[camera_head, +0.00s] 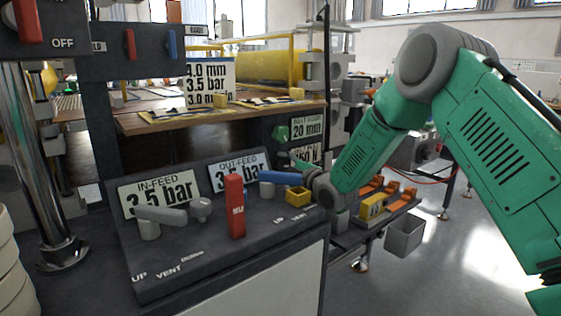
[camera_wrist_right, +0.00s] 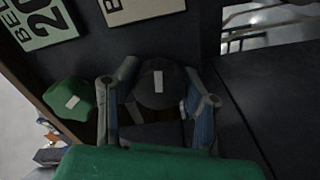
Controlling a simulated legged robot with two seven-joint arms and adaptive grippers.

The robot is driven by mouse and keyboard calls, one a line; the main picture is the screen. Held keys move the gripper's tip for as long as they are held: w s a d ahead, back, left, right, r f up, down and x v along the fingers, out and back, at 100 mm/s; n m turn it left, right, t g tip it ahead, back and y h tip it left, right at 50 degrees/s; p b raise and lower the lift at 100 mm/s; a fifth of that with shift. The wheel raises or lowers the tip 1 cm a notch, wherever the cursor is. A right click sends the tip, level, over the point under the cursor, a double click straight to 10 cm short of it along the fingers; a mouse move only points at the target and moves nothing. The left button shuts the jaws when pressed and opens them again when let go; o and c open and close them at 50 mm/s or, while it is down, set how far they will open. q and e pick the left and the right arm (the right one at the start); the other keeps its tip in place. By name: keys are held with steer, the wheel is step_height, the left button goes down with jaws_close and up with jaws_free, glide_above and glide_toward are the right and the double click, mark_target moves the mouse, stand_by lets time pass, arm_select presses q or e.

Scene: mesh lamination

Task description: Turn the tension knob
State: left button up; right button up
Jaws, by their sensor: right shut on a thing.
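The tension knob is a dark round knob (camera_wrist_right: 158,78) with a white mark, seen in the right wrist view below the second label plate. My right gripper (camera_wrist_right: 160,105) has one finger on each side of this knob and is shut on it. In the head view my right gripper (camera_head: 303,166) is at the dark panel beside the "50 N" plate (camera_head: 306,153); the knob is hidden there. A green knob (camera_wrist_right: 72,98) sits to the left of my gripper, apart from it; it also shows in the head view (camera_head: 281,132). My left gripper is not in view.
The sloped console (camera_head: 180,265) in front carries a red lever (camera_head: 235,205), a grey lever (camera_head: 160,214), a blue lever (camera_head: 285,177) and pressure plates. A yellow block (camera_head: 372,207) lies on a side shelf with a grey bin (camera_head: 404,236) below. Open floor is at the right.

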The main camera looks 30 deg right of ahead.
steer(key=m+p, duration=0.1)
steer(key=m, duration=0.1)
steer(key=m+p, duration=0.1)
steer(key=m, duration=0.1)
steer(key=shift+s+f+m, duration=0.15)
steer(key=shift+f+m, duration=0.15)
steer(key=shift+f, duration=0.05)
steer(key=m+p, duration=0.1)
steer(key=m, duration=0.3)
steer(key=shift+m+p, duration=0.3)
steer(key=m+p, duration=0.1)
steer(key=m, duration=0.3)
steer(key=shift+f+m, duration=0.15)
steer(key=shift+m, duration=0.15)
steer(key=shift+a+m, duration=0.1)
steer(key=shift+m, duration=1.9)
steer(key=o, duration=1.2)
steer(key=shift+r, duration=0.2)
